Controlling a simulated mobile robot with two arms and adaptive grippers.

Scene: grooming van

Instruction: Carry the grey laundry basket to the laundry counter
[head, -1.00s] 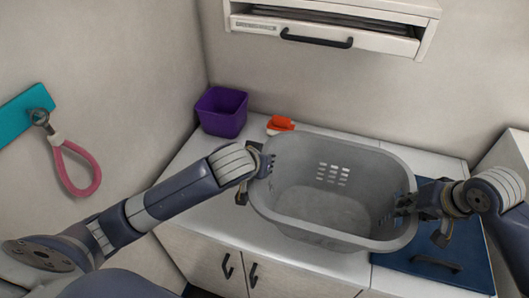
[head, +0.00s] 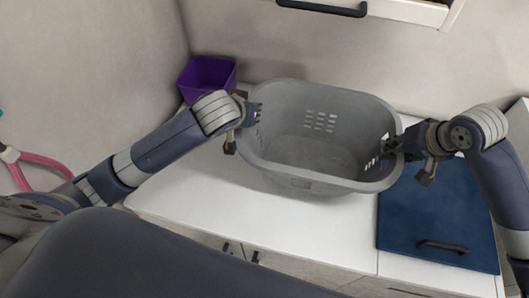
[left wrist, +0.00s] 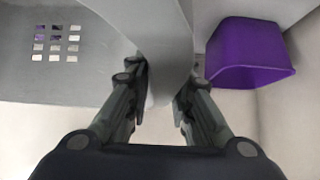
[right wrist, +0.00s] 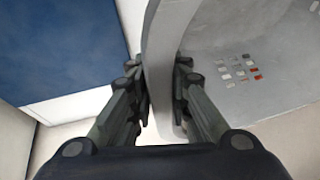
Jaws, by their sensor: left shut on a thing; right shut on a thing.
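The grey laundry basket (head: 300,180) is empty and upright over the white counter (head: 230,215); I cannot tell whether it touches the top. My left gripper (head: 250,118) is shut on the basket's left end wall, and my right gripper (head: 392,152) is shut on its right end wall. In the left wrist view the basket wall (left wrist: 165,40) runs between the fingers of the left gripper (left wrist: 160,95). In the right wrist view the wall (right wrist: 160,60) runs between the fingers of the right gripper (right wrist: 163,95).
A purple bin (head: 207,78) stands behind and left of the basket. A blue panel with a dark handle (head: 430,225) covers the counter's right part. A drawer unit (head: 395,8) hangs on the wall above. A pink loop (head: 45,165) hangs at the left.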

